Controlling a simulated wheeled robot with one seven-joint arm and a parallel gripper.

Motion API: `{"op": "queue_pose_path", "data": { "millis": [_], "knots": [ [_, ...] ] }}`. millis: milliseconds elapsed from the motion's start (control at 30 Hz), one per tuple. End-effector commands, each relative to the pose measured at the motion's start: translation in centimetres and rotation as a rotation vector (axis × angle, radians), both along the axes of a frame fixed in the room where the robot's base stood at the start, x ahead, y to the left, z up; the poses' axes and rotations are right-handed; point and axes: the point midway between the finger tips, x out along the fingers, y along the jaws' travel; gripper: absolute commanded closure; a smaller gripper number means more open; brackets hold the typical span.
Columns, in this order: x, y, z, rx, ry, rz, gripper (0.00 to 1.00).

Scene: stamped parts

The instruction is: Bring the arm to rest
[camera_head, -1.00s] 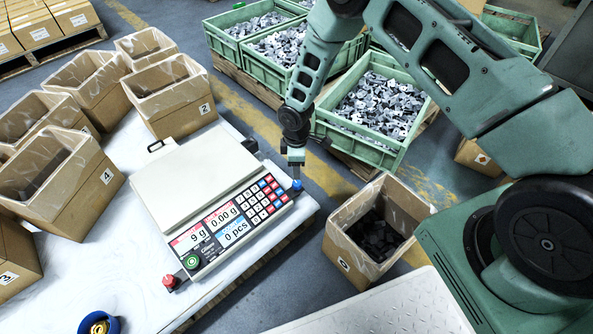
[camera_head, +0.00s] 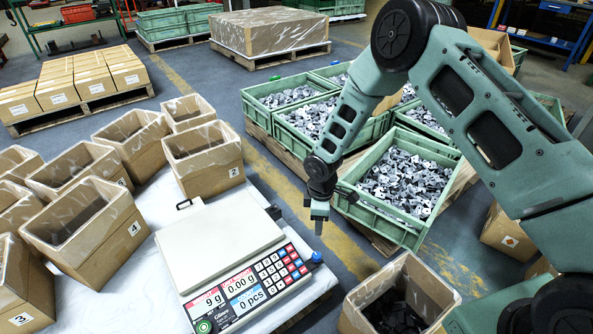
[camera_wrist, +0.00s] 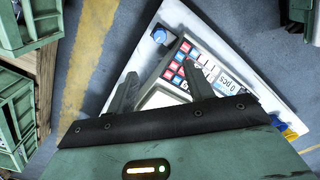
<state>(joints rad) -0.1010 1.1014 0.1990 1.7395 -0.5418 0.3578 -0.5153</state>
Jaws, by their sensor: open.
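My gripper (camera_head: 318,222) hangs from my bent green arm, just off the right edge of the white table, in the head view. In the wrist view my gripper (camera_wrist: 158,82) shows its two fingers spread apart with nothing between them. The counting scale (camera_head: 225,255) stands on the table to its left, its plate bare. Its display reads 9 g, 0.00 g and 0 pcs. The scale's keypad (camera_wrist: 180,68) appears beyond the fingers in the wrist view.
Green crates (camera_head: 358,222) of metal parts stand on pallets behind the gripper. An open carton (camera_head: 445,285) with dark parts stands at the lower right. Numbered cartons (camera_head: 228,173) crowd the table's left and back. A strip of floor (camera_head: 345,262) lies clear between table and crates.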

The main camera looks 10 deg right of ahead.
Motion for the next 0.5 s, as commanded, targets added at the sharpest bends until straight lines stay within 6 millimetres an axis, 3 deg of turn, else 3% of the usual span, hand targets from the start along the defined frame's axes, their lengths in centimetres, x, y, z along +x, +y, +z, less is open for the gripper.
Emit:
{"op": "queue_pose_path", "data": {
  "millis": [133, 233, 367, 500],
  "knots": [
    [0.0, 0.2, 0.4, 0.002, -0.002, -0.003, 0.48],
    [-0.4, 1.1, 2.5, 0.006, -0.006, -0.025, 0.48],
    [-2.0, 3.2, 7.5, 0.018, -0.009, -0.080, 0.48],
    [-5.2, 5.5, 13.6, 0.031, -0.009, -0.159, 0.48]
  ]
}}
